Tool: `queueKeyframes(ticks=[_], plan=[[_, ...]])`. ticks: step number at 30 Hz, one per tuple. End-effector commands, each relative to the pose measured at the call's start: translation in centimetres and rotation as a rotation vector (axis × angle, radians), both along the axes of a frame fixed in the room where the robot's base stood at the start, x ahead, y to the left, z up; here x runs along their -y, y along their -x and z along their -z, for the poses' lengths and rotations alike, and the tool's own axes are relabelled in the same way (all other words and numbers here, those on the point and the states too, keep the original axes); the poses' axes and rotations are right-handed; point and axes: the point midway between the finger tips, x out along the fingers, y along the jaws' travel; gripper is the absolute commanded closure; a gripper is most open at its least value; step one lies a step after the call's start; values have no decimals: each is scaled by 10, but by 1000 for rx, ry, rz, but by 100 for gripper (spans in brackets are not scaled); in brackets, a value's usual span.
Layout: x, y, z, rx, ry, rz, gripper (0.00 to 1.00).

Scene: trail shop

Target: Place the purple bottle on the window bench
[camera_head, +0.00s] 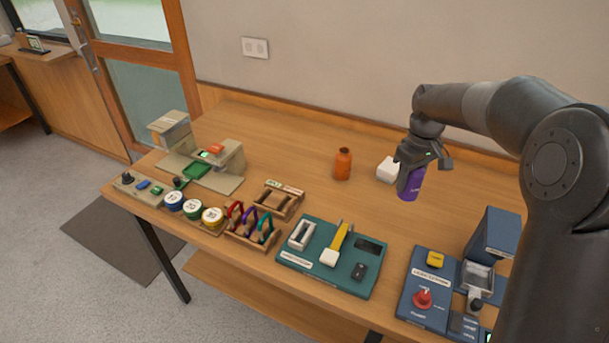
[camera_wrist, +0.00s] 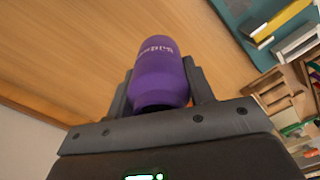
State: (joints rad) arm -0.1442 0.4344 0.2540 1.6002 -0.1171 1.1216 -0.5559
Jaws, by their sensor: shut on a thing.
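The purple bottle (camera_head: 411,187) is in my gripper (camera_head: 416,167) over the right part of the wooden table. My gripper is shut on it, with one finger on each side in the wrist view, where the bottle (camera_wrist: 160,72) shows pale lettering. I cannot tell whether its base touches the table. A wooden bench (camera_head: 45,64) below the window at the far left, past the glazed door, appears to be the window bench. A small dark stand with a green-and-white card (camera_head: 36,45) is on it.
An orange bottle (camera_head: 343,164) and a white block (camera_head: 387,170) stand close left of my gripper. Along the table's (camera_head: 290,135) front are a teal tool board (camera_head: 330,258), coloured carabiners, tape rolls and a blue station (camera_head: 430,290). Grey floor and a dark mat (camera_head: 120,240) lie left.

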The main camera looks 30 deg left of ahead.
Motion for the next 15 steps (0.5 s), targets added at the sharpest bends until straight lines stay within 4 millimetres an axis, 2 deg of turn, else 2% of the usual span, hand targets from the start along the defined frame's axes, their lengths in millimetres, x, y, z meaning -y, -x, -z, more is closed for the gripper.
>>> queueKeyframes(ticks=[5,15], plan=[[-16,-1,9,-1,0,-4,80],[-90,-6,55,-1,0,-4,80]])
